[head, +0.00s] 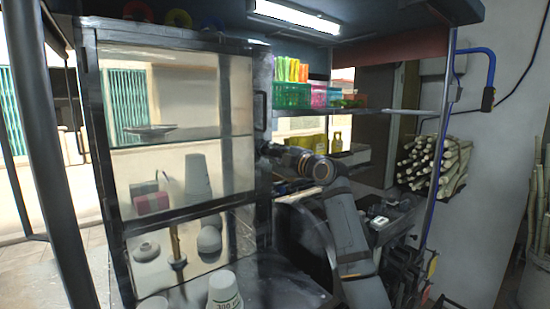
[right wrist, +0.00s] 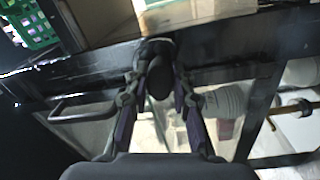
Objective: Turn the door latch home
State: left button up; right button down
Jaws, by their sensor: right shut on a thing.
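The glass-fronted cabinet door (head: 249,185) has a dark frame and stands at the left of the head view. My right gripper (head: 267,149) reaches the right edge of this frame, just below the door's bar handle (head: 260,110). In the right wrist view, my right gripper (right wrist: 158,72) is shut on the door latch (right wrist: 159,82), a dark rounded piece on the dark frame. The latch is hidden behind my gripper in the head view, and its exact angle is hard to tell. The bar handle also shows in the right wrist view (right wrist: 82,112). My left gripper is not in view.
A shelf to the right holds a green basket (head: 292,95) and a pink one (head: 319,97). Sugarcane stalks (head: 432,165) are stacked further right. Dark machinery lies below my right arm.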

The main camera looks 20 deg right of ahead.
jog(key=shift+r+n, duration=0.2)
jog(key=shift+n, duration=0.8)
jog(key=shift+d+r, duration=0.1)
jog(key=c, duration=1.4)
grip_release()
jog(key=shift+o, duration=1.4)
jog(key=shift+w+f, duration=0.1)
jog(key=shift+f, duration=0.1)
jog(key=v, duration=1.2)
